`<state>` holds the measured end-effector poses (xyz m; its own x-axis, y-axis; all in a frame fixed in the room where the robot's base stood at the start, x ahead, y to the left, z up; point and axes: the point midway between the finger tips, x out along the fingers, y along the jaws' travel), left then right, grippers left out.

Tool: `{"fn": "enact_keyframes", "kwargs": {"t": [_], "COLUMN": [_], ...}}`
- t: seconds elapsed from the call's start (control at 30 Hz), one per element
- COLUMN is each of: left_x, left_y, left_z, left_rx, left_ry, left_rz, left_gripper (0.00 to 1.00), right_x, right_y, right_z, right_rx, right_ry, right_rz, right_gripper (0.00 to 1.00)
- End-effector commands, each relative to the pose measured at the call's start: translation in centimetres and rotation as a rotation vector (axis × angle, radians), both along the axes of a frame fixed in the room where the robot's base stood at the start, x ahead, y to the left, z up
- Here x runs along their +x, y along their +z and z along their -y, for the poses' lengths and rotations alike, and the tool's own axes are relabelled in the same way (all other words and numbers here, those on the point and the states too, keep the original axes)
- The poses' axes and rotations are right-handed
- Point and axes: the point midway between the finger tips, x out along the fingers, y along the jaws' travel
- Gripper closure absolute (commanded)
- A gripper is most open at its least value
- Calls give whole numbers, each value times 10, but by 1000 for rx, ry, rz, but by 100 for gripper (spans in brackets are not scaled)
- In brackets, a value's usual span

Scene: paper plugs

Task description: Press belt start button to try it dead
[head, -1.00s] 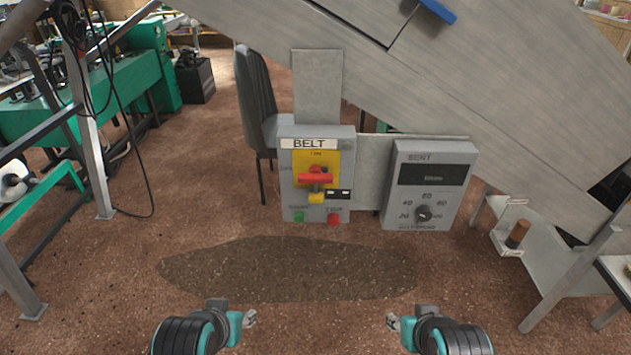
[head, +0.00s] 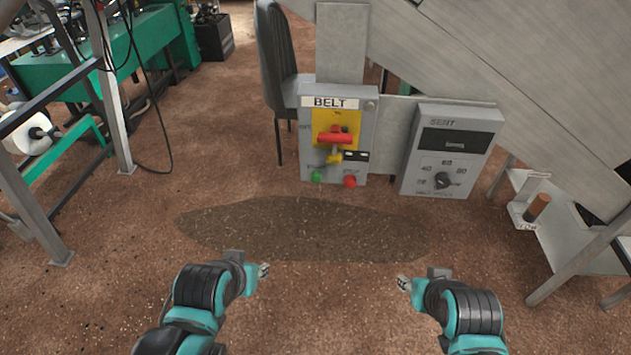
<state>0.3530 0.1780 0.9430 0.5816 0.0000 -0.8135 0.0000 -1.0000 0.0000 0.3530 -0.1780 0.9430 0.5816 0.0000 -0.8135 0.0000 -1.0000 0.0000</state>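The grey BELT control box (head: 367,130) hangs on a metal post in the upper middle of the head view. It has a yellow plate with a red rotary handle (head: 334,137), and a small yellow piece with a black tag below it. A green button (head: 317,177) sits at its lower left and a red button (head: 350,181) at its lower right. My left gripper (head: 264,271) and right gripper (head: 402,283) are low in front of the box, well apart from it. Their fingers are too small to read. Nothing is visibly held.
A grey SENT box with a dial (head: 443,180) stands right of the BELT box. A sloping metal chute (head: 480,70) crosses the upper right. A chair (head: 277,60) stands behind, a metal frame (head: 110,100) at left. A dark floor patch (head: 300,230) lies below.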

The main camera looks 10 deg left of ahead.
Motion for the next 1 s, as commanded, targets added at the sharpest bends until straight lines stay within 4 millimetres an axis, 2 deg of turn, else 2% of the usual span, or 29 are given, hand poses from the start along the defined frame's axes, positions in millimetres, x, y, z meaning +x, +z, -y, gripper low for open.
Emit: {"fn": "enact_keyframes", "kwargs": {"t": [0.03,0.1,1.0], "left_x": [0,0,0], "left_y": [0,0,0], "left_z": [0,0,0], "left_rx": [0,0,0], "left_ry": [0,0,0], "left_rz": [0,0,0], "left_gripper": [86,100,100], "right_x": [0,0,0], "right_y": [0,0,0], "right_z": [0,0,0], "right_rx": [0,0,0], "right_ry": [0,0,0], "right_rz": [0,0,0], "right_gripper": [60,60,60]}}
